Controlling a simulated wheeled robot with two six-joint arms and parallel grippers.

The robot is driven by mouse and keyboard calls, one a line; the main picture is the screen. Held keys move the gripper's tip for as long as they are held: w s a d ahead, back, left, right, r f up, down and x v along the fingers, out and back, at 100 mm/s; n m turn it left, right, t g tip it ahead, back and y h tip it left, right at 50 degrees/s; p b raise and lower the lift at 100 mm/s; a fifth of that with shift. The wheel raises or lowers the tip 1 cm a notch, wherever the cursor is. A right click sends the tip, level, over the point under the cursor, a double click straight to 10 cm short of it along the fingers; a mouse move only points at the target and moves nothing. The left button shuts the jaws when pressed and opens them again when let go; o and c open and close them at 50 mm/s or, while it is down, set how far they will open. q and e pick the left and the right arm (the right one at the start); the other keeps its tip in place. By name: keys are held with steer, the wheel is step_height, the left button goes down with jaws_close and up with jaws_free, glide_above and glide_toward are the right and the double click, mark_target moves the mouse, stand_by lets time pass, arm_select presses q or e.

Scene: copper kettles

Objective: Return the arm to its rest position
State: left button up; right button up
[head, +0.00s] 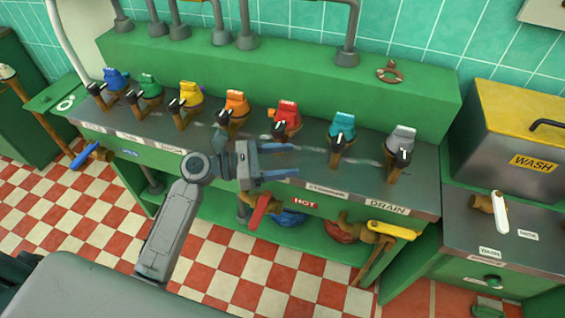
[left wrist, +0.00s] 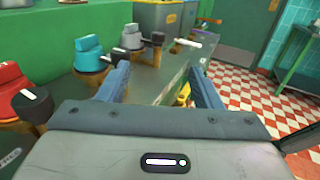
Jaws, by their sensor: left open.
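My left gripper (head: 292,161) is open and empty, held over the front of the grey counter (head: 365,184). Its two blue fingers point right in the head view. It also shows in the left wrist view (left wrist: 160,82), with a gap between its fingers and nothing gripped. The red-topped valve (head: 286,115) and the teal-topped valve (head: 342,127) stand just behind it, apart from the fingers. My left arm (head: 178,222) reaches up from the lower part of the head view. My right gripper does not show.
More coloured valves, such as the orange one (head: 236,103) and the grey one (head: 402,138), line the counter. A red lever (head: 259,210) and a yellow lever (head: 392,230) stick out below its front edge. The metal WASH box (head: 500,135) stands right. The checkered floor (head: 215,255) is open.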

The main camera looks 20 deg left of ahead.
arm_select(q)
steer(key=shift+s+d, duration=0.1)
steer(key=shift+s, duration=0.25)
